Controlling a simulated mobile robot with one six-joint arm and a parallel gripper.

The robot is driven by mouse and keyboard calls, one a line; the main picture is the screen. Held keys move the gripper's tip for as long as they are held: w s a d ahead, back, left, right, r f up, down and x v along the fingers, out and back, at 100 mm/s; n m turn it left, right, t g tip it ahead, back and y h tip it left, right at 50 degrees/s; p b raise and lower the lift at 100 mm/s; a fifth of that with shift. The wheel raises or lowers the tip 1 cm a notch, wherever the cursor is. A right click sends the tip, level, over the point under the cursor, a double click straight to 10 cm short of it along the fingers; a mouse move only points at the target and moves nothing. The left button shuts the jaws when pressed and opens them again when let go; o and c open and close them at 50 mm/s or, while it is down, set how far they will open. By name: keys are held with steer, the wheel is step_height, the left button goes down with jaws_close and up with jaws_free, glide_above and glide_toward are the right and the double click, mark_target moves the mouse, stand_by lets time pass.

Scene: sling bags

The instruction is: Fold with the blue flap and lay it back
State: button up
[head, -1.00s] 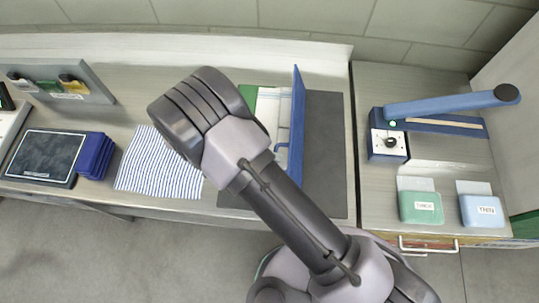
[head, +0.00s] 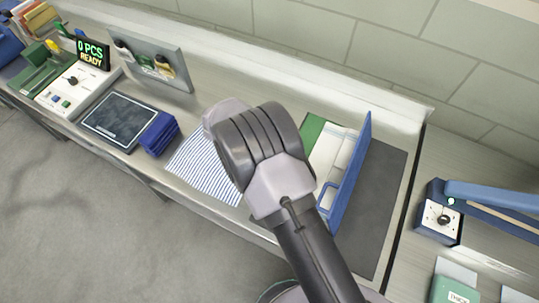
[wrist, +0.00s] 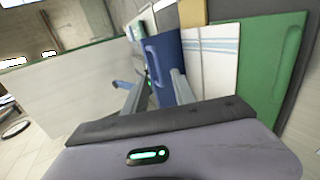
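The blue flap (head: 349,180) stands about upright on edge, with a loop handle (head: 324,196) on its left side. To its left, a white cloth with thin stripes (head: 332,150) lies on a green panel (head: 311,131). In the wrist view the blue flap (wrist: 176,62) is beside the white cloth (wrist: 210,55) and green panel (wrist: 270,65). My gripper (wrist: 156,88) has its two fingers apart, with the flap seen beyond and between them; I see no clear grip on it. In the head view my arm hides the fingers.
A dark mat (head: 378,205) lies right of the flap. A striped cloth (head: 200,168) and folded blue cloths (head: 159,134) lie left, near a dark-topped scale (head: 117,118). A sealer with a blue lever (head: 490,197) stands on the right bench. The wall is behind.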

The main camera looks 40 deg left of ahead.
steer(key=p+v, duration=0.2)
steer(key=v, duration=0.8)
steer(key=shift+a, duration=0.2)
steer(key=shift+r, duration=0.1)
stand_by(0.4)
